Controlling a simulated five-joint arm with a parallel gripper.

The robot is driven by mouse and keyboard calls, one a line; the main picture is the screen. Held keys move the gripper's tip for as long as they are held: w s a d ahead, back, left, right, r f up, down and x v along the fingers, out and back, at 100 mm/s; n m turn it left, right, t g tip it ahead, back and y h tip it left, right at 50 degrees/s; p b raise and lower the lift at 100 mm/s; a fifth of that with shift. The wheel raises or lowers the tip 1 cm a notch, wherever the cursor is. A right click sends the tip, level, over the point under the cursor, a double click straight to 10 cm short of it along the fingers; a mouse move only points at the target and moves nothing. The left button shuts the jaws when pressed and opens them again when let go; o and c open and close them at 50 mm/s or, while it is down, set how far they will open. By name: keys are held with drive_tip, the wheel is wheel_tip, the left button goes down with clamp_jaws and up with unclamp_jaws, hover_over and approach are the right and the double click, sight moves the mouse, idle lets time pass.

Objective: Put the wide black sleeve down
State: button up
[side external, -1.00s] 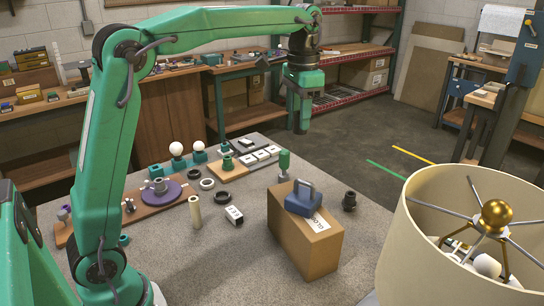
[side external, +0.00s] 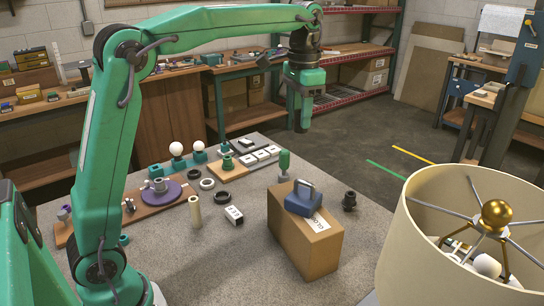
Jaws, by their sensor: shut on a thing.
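My gripper (side external: 301,124) points down, high in the picture above the far right part of the grey table. It is shut on a small dark thing, taken as the wide black sleeve, which is mostly hidden between the jaws and hard to make out. It is held in the air, clear of the table. A separate black stepped part (side external: 349,200) stands upright on the table at the right, apart from my gripper.
A cardboard box (side external: 305,240) with a blue-handled item (side external: 303,198) on top stands mid-table. Black rings (side external: 222,197), a cream tube (side external: 195,212) and a green-handled tool (side external: 284,165) stand nearby. A lampshade (side external: 420,245) fills the front right. Bare table lies before the box.

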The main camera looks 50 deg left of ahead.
drive_tip(key=shift+s+a+f, duration=0.15)
drive_tip(key=shift+a+f, duration=0.1)
drive_tip(key=shift+a, duration=0.3)
drive_tip(key=s+a+f+n, duration=1.2)
drive_tip(key=s+a, duration=0.4)
drive_tip(key=a, duration=0.1)
drive_tip(key=shift+s+a+f, duration=0.2)
drive_tip(key=shift+a+f, duration=0.2)
drive_tip(key=shift+f, duration=0.1)
wheel_tip(320, 180, down, 14)
drive_tip(key=shift+f, duration=0.1)
drive_tip(key=shift+f, duration=1.8)
drive_tip(key=shift+f, duration=0.1)
